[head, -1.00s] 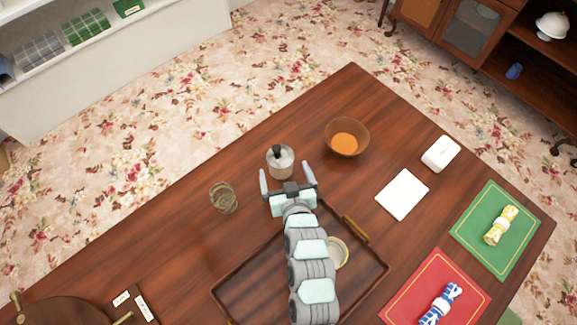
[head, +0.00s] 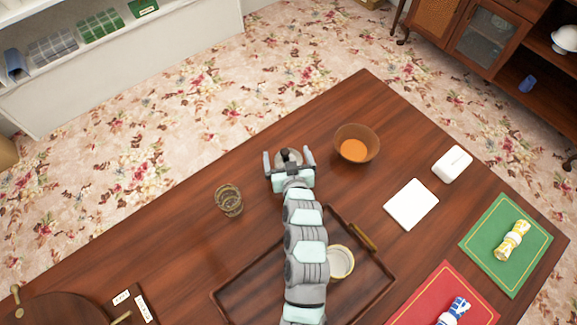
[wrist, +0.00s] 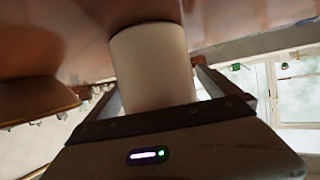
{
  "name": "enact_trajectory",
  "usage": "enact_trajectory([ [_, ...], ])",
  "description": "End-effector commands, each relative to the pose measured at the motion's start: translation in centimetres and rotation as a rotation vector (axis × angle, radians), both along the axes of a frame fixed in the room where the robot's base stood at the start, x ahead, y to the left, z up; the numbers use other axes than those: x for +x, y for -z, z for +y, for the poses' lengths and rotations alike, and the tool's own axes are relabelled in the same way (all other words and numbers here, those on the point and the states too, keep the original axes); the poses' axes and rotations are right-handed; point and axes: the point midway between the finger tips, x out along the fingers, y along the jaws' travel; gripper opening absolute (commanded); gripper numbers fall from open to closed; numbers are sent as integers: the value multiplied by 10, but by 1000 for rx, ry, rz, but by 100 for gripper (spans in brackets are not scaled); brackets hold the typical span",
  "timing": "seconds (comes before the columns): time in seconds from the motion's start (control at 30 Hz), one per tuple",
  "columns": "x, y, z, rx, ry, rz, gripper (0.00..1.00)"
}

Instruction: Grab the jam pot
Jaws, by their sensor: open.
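The jam pot (head: 289,155), a pale round pot with a dark knob on top, stands on the wooden table near its far edge. My gripper (head: 288,162) is open, with one finger on each side of the pot. In the wrist view the pot shows as a pale cylinder (wrist: 152,65) between the spread fingers. Part of it is hidden by my gripper in the head view, and I cannot tell whether either finger touches it.
A brown bowl with orange contents (head: 357,145) stands to the right of the pot. A glass (head: 229,200) stands to the left. A wooden tray (head: 240,291) with a pale round dish (head: 340,262) lies under my arm. A white card (head: 411,204) lies at right.

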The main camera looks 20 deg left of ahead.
Motion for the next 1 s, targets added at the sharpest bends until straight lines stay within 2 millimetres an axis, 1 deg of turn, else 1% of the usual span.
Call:
enact_trajectory([
  [0.1, 0, 0, 0, -1, 0, 1, 100],
  [0.17, 0, 0, -1, -1, 0, 1, 95],
  [1.0, -1, 0, -1, -1, 0, 1, 26],
])
